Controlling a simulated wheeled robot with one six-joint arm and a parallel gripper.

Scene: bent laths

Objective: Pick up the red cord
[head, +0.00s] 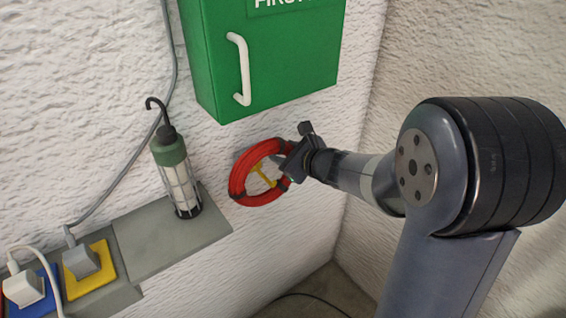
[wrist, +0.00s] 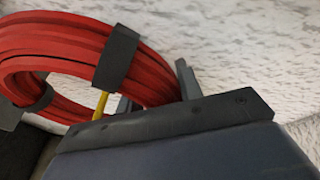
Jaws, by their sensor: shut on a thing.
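The red cord (head: 238,180) is a coiled ring with dark bands around it and a yellow piece (head: 262,174) across its middle. It is in front of the white wall, below the green cabinet. My gripper (head: 283,152) is at the right side of the coil and is shut on it. In the wrist view the red cord (wrist: 60,45) fills the upper left, and part of it passes between the fingers of my gripper (wrist: 155,95). The far side of the coil is partly hidden in that view. I cannot tell whether the coil touches the wall.
A green first-aid cabinet (head: 290,55) with a white handle hangs just above. A caged lamp (head: 176,172) stands on a grey shelf (head: 165,238) to the left. Plugs sit in yellow (head: 103,252) and blue (head: 38,303) sockets. A wall corner is close on the right.

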